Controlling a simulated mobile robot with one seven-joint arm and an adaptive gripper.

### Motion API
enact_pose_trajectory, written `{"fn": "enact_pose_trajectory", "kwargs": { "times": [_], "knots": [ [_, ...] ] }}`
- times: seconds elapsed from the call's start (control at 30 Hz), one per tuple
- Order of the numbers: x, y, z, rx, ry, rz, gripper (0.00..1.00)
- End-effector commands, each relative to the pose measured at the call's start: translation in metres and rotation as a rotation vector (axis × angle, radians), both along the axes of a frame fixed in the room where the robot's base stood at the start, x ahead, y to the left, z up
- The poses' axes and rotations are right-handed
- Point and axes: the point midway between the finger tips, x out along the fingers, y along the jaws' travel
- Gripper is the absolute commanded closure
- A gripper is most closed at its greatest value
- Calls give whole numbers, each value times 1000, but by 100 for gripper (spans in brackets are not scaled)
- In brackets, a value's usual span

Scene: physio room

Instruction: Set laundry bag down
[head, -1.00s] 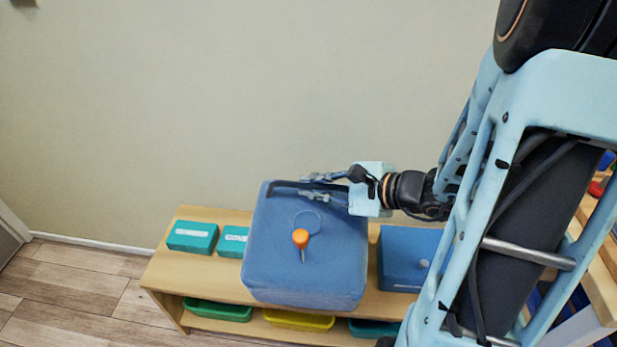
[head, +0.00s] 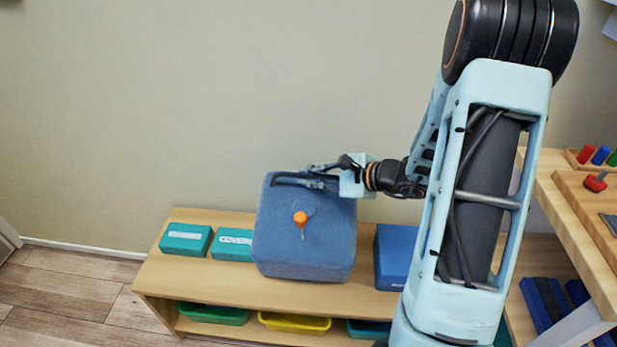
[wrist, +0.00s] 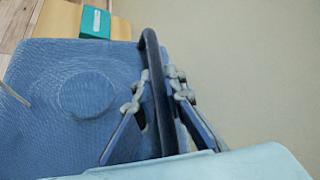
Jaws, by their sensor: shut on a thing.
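The laundry bag (head: 305,245) is a blue, boxy fabric bag with an orange toggle (head: 300,218) on its cord. It is upright over the middle of the low wooden bench (head: 210,283). Whether its base touches the bench top cannot be told. My gripper (head: 306,178) comes in from the right at the bag's upper back edge. It is shut on the bag's dark handle (wrist: 157,85), which runs between the two fingers in the wrist view. The wrist view also shows the bag's top (wrist: 50,75) with a round patch.
Teal boxes (head: 186,239) (head: 232,244) lie left of the bag, and a blue box (head: 392,255) lies close to its right. Green (head: 213,313) and yellow (head: 294,322) bins sit on the lower shelf. A wall stands behind. A wooden table (head: 570,215) is at the right.

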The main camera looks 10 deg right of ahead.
Motion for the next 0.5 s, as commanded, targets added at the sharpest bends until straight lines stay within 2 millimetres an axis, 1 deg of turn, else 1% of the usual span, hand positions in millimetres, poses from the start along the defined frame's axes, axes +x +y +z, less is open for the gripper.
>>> {"fn": "enact_pose_trajectory", "kwargs": {
  "times": [0.03,0.27,0.37,0.5],
  "knots": [
    [4,1,0,6,-8,2,100],
    [10,-1,-6,5,-8,1,100],
    [14,-2,-14,5,-6,2,100],
    [12,-1,-37,5,3,3,100]
  ]
}}
